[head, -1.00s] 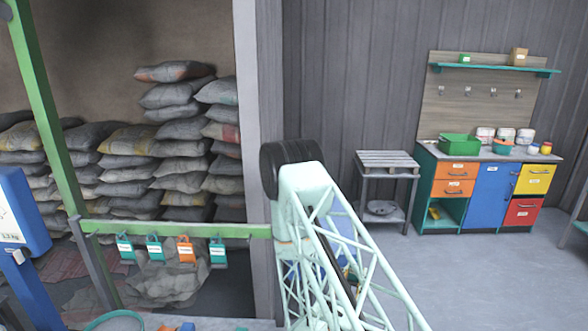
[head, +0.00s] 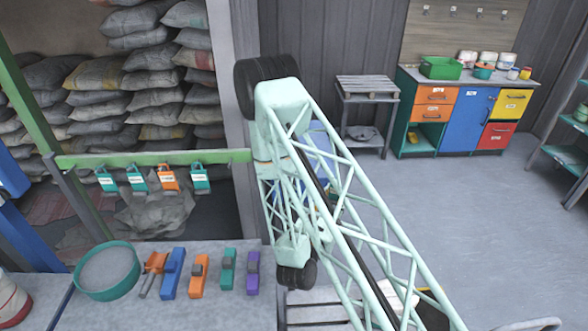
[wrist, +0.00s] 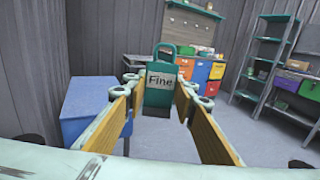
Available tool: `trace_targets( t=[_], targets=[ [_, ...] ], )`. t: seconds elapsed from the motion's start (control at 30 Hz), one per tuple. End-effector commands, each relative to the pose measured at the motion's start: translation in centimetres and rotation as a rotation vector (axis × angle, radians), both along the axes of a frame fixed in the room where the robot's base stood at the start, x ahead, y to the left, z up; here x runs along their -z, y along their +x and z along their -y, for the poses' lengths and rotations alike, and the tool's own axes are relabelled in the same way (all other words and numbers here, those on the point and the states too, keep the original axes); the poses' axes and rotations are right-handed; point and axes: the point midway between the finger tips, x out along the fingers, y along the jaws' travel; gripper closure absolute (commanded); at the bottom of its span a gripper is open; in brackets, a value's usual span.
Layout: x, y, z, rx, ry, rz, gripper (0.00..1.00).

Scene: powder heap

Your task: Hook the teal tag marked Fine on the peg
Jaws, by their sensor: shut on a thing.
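In the wrist view, my gripper (wrist: 160,88) is shut on a teal tag marked Fine (wrist: 158,98), which stands upright between the fingertips with its loop at the top. In the head view, the gripper and this tag are hidden behind my arm. Small hooks (head: 452,12) sit on the wooden board (head: 420,40) above the far cabinet. I cannot tell which peg the task means. Other tags, teal (head: 137,179) and orange (head: 169,178), hang in a row on the green rail (head: 120,160) at left; their labels are too small to read.
A grey bench (head: 210,310) in front holds a teal-rimmed round pan (head: 107,272) and several coloured tools. A blue box (wrist: 95,107) stands left of the gripper in the wrist view. A small grey table (head: 367,90) and shelves (wrist: 265,60) stand farther off. Open floor (head: 450,210) lies at right.

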Motion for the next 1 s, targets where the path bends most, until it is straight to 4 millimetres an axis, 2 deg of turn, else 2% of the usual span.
trace_targets(
  t=[0.17,0.37,0.67,1.0],
  targets=[
    [-0.3,-0.1,1.1,0.02,-0.001,0.0,0.85],
    [-1.2,-0.6,4.5,0.085,-0.006,-0.001,0.85],
    [-3.6,-2.9,13.1,0.253,-0.014,-0.002,0.85],
    [-6.6,-7.6,23.4,0.472,-0.018,-0.006,0.85]
  ],
)
